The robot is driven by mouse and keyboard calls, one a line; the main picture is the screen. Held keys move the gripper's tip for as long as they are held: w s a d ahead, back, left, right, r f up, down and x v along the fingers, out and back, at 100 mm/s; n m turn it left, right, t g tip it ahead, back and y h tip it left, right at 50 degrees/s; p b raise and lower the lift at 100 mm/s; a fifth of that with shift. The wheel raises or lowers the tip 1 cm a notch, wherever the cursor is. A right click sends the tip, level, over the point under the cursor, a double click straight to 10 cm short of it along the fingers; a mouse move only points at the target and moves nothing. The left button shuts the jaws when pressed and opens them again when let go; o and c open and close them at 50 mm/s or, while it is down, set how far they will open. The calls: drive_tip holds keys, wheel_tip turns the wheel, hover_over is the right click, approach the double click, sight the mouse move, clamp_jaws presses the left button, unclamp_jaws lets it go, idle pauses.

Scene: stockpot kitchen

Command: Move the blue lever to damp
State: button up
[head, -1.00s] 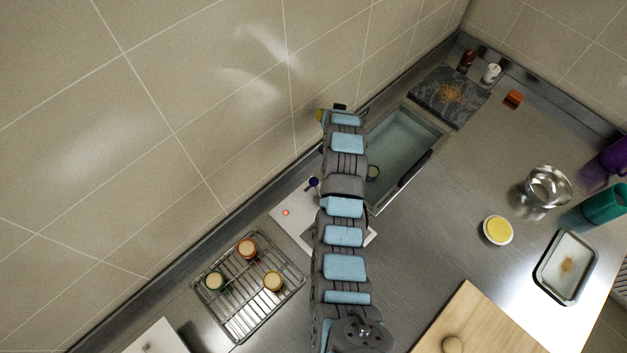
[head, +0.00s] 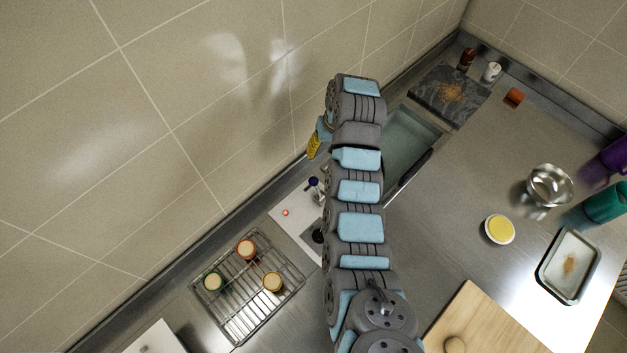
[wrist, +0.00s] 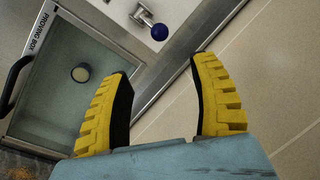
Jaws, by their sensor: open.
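The blue lever (head: 313,182) is a short metal stem with a dark blue ball knob, on a pale panel against the wall side of the counter. In the wrist view its blue knob (wrist: 159,32) is near the top middle, beyond the fingertips. My gripper (wrist: 165,68) has its two yellow fingers spread apart with nothing between them. In the head view part of a yellow finger (head: 314,146) shows above the lever, by the wall, apart from it. No damp marking is readable.
The glass-topped proving box (wrist: 65,95), with a black handle (wrist: 12,85), lies beside the panel. A small red light (head: 285,213) glows on the panel. A wire rack (head: 237,305) with three jars stands at lower left. The tiled wall (head: 240,100) is close to my gripper.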

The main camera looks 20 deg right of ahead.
drive_tip(key=b, duration=0.5)
hover_over(314, 178)
drive_tip(key=d, duration=0.1)
drive_tip(key=f, duration=0.8)
drive_tip(key=shift+s+d+f, duration=0.15)
drive_tip(key=shift+s, duration=0.1)
drive_tip(key=shift+f, duration=0.3)
drive_tip(key=shift+w+a+f+p, duration=0.1)
drive_tip(key=shift+a+f+p, duration=0.2)
drive_tip(key=shift+f, duration=0.95)
drive_tip(key=shift+w+a+f+p, duration=0.15)
drive_tip(key=shift+f+p, duration=0.2)
drive_tip(key=shift+f, duration=0.85)
drive_tip(key=shift+a+f+p, duration=0.25)
drive_tip(key=shift+f+p, duration=0.1)
drive_tip(key=shift+f, duration=0.9)
clamp_jaws()
